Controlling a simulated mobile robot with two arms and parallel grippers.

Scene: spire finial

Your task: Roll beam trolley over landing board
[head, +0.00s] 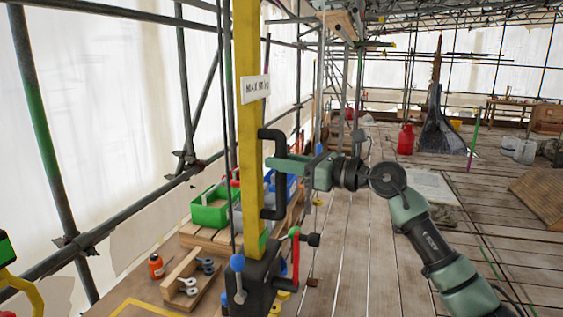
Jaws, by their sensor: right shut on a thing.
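A yellow post (249,115) stands upright in the middle left, with a white sign (256,89) starting "MAX" and a dark base (254,279). A black C-shaped handle (268,212) is fixed to its right side. My right gripper (284,163), green and dark, comes in from the right and is shut on the black handle. Its fingers partly cover the handle's upright bar. I cannot make out a beam trolley or a landing board for certain.
A green bin (209,207), an orange bottle (156,266) and a wooden block with metal shackles (186,279) sit left of the post. A red-handled lever (295,257) is at its base. Scaffold poles line the left. The plank floor (345,250) right of the post is mostly clear.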

